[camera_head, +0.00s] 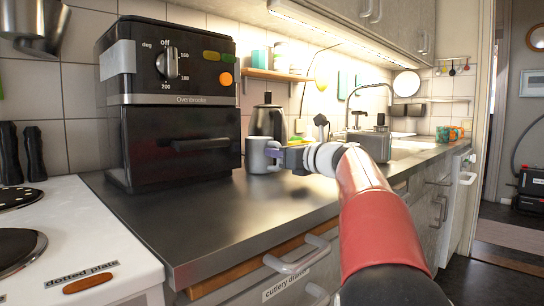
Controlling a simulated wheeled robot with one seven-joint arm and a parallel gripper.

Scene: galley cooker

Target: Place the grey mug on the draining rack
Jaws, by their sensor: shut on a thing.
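The grey mug (257,156) is upright over the steel counter, just right of the black oven and in front of a dark kettle. My gripper (276,158) is shut on the mug at its right side, reaching in from the right. The fingertips are small and partly merge with the mug, so the exact grip is unclear. I cannot tell whether the mug's base touches the counter. I cannot clearly make out the draining rack; my arm covers part of the counter to the right.
The black oven (180,105) stands close left of the mug. The kettle (267,119) is behind it. A metal box-shaped item (370,146) stands farther right, near the tap (357,90). The front counter (230,215) is clear. A hob (75,215) lies at left.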

